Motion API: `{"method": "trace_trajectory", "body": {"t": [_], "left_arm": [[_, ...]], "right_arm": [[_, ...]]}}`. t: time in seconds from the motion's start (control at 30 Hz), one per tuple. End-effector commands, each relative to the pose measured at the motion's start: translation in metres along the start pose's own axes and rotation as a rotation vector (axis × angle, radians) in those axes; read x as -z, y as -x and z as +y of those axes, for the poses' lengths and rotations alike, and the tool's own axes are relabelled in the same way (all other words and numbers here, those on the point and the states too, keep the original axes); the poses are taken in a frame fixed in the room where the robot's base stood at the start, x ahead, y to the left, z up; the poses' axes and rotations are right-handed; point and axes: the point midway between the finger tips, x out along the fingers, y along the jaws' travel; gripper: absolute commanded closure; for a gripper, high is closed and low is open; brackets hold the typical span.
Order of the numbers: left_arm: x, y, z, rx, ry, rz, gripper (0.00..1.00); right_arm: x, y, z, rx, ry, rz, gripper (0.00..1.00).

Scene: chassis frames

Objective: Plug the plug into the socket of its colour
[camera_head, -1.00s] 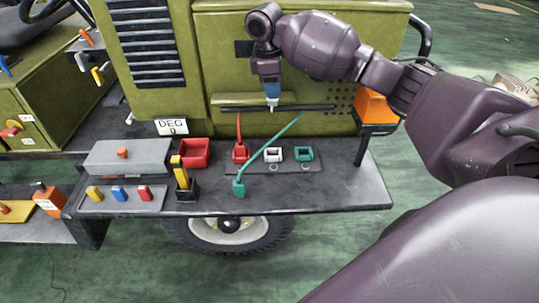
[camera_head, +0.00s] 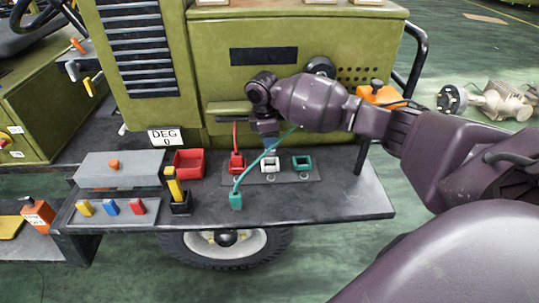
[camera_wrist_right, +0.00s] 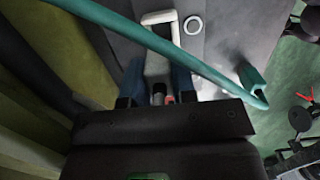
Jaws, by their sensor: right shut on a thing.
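My right gripper (camera_head: 268,146) is low over the white socket (camera_head: 270,164); its blue fingers are closed on a small pale plug (camera_wrist_right: 157,68). In the right wrist view the plug points at the white socket frame (camera_wrist_right: 162,18); I cannot tell how deep it sits. The red socket (camera_head: 237,163) has a red cable rising from it. The green socket (camera_head: 302,163) looks open and empty. My left gripper is not in view.
The grey shelf (camera_head: 330,202) juts from the olive vehicle body (camera_head: 300,22). A red bin (camera_head: 188,163), a black and yellow lever (camera_head: 176,190) and a switch panel (camera_head: 110,210) stand to the left. The front right of the shelf is clear.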

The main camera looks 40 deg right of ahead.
Motion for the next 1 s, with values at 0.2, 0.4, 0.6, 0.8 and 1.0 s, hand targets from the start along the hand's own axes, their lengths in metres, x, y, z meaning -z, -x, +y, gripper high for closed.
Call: {"method": "trace_trajectory", "body": {"t": [0.2,0.4,0.6,0.8,1.0], "left_arm": [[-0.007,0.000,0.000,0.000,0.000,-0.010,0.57],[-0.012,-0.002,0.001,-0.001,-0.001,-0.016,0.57],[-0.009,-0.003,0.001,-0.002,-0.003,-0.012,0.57],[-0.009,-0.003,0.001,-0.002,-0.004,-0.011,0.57],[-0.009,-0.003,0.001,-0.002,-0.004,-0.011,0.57]], "right_arm": [[0.002,-0.020,0.000,0.003,-0.001,-0.001,1.00],[0.006,-0.052,-0.001,0.004,-0.001,-0.002,1.00],[0.007,-0.056,0.000,-0.001,0.000,0.001,1.00],[0.007,-0.057,0.000,0.000,0.000,0.001,1.00],[0.007,-0.059,0.000,0.000,0.000,0.001,0.60]]}}
